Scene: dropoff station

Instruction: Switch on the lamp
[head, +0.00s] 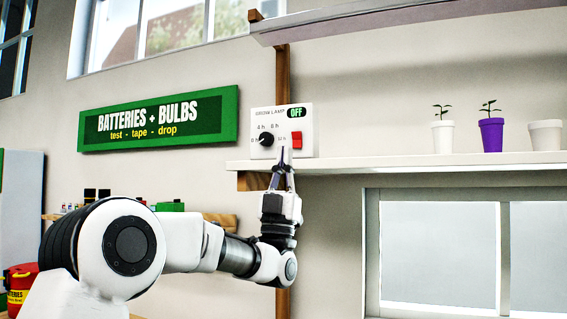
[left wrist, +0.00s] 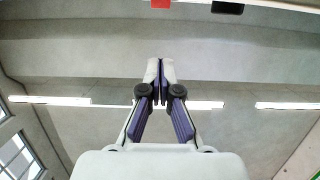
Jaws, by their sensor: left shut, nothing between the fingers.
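A white control box labelled "grow lamp" (head: 281,124) is on the wall, at the left end of the shelf. The long overhead lamp fixture (head: 400,18) hangs above the shelf and looks unlit. My left gripper (head: 284,150) is shut and empty, pointing up, its tips in front of the box's lower edge, left of and below the switch. In the left wrist view the closed fingers (left wrist: 160,68) point toward the red switch (left wrist: 160,3) at the top edge.
The white shelf (head: 400,164) holds a white pot with a seedling (head: 443,137), a purple pot with a seedling (head: 491,134) and a plain white pot (head: 545,136). A green batteries and bulbs sign (head: 160,137) hangs left of the box. A wooden post (head: 282,75) rises behind.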

